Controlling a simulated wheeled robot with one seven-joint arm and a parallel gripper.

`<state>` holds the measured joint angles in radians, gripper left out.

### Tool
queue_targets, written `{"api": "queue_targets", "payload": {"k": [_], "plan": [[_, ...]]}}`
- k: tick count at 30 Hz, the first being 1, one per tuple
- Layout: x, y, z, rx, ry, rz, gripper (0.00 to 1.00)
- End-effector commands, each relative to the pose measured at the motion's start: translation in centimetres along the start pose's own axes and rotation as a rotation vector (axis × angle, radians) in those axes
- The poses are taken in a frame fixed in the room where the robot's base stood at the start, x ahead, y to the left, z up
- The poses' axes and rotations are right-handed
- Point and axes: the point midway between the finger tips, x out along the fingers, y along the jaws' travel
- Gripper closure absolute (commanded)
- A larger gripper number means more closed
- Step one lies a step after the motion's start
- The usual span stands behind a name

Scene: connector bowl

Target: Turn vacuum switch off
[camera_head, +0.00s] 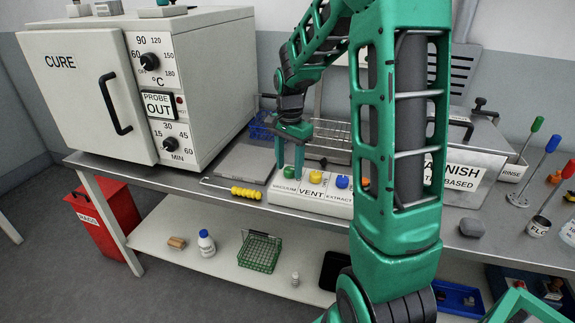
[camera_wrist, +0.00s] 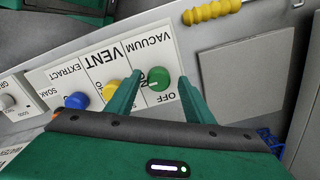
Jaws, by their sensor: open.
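The vacuum switch is a green knob (camera_wrist: 159,77) on a white panel (camera_wrist: 108,55), labelled VACUUM; its text is upside down in the wrist view. OFF is printed beside it, with another mark partly hidden by the left finger. A pale pointer line on the knob faces toward that mark, away from OFF. My gripper (camera_wrist: 160,90) is open, with one finger on each side of the knob; I cannot tell whether they touch it. In the head view my gripper (camera_head: 288,165) points down over the green knob (camera_head: 289,172) at the panel's left end.
A yellow VENT knob (camera_wrist: 111,89) and a blue EXTRACT knob (camera_wrist: 76,100) sit beside the green one. A yellow-handled tool (camera_head: 245,192) and a flat grey plate (camera_head: 242,162) lie left of the panel. The CURE oven (camera_head: 205,80) stands farther left. A wire rack (camera_head: 330,138) is behind.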

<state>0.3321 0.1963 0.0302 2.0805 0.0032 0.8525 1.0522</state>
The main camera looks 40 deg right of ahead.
Motion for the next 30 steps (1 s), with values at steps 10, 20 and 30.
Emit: {"api": "queue_targets", "payload": {"k": [10,20,30], "plan": [[-0.05,-0.09,0.02,-0.002,0.000,-0.002,0.93],[-0.10,-0.23,0.03,-0.080,0.002,-0.005,0.93],[-0.16,-0.32,0.04,-0.350,0.004,-0.007,0.93]]}}
